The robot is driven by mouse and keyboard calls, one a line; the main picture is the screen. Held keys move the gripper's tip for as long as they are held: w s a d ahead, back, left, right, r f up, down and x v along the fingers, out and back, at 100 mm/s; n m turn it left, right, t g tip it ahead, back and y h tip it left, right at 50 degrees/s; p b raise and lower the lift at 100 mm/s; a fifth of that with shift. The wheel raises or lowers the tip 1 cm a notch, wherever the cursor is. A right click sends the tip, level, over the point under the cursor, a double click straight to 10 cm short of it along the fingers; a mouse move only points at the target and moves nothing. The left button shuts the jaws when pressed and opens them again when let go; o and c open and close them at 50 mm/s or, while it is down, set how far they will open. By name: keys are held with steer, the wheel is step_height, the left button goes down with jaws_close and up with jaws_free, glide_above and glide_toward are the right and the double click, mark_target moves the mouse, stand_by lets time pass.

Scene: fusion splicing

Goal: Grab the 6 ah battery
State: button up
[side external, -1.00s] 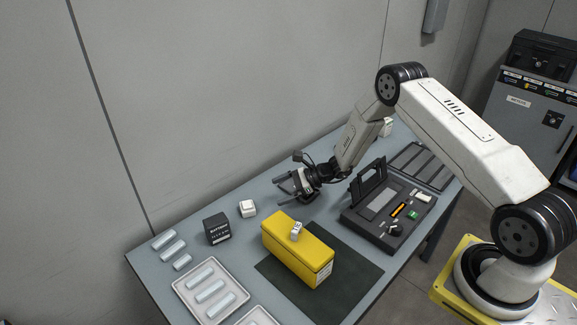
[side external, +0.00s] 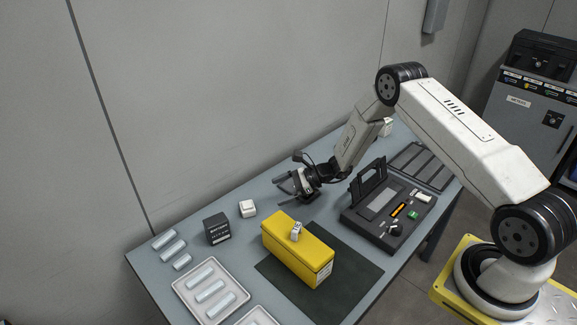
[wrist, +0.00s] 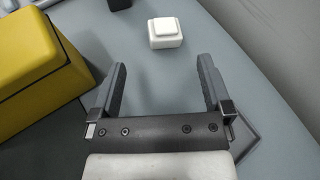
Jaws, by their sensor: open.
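A small black box with white lettering (side external: 217,228), which looks like the battery, stands upright on the grey-blue table, left of the yellow case. Its lettering is too small to read the rating for sure. In the wrist view a dark block (wrist: 119,4) at the top edge, mostly cut off, appears to be the same box. My gripper (side external: 283,184) is open and empty above the back part of the table, to the right of the black box and apart from it. In the wrist view its two fingers (wrist: 163,66) are spread wide with nothing between them.
A small white box (side external: 248,209) stands between my gripper and the black box, just ahead of the fingers in the wrist view (wrist: 166,34). The yellow case (side external: 290,258) stands on a dark mat (side external: 355,270).

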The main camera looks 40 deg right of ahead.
mark_target(218, 218)
stand_by(0.3)
steer(key=shift+w+a+r+n+g+y, duration=0.1)
steer(key=shift+w+a+n+g+y, duration=0.55)
steer(key=shift+a, duration=1.9)
steer(key=shift+w+a+r+n+g+y, duration=0.15)
steer(key=shift+w+a+g, duration=0.8)
steer(key=shift+a, duration=1.55)
steer(key=shift+w+a+n+g+y, duration=0.5)
steer(key=shift+a+g, duration=0.6)
steer(key=shift+a, duration=1.45)
steer(key=shift+a, duration=0.1)
steer(key=shift+x, duration=2.55)
steer(key=shift+s+f, duration=0.1)
steer(key=shift+s, duration=0.05)
jaws_close()
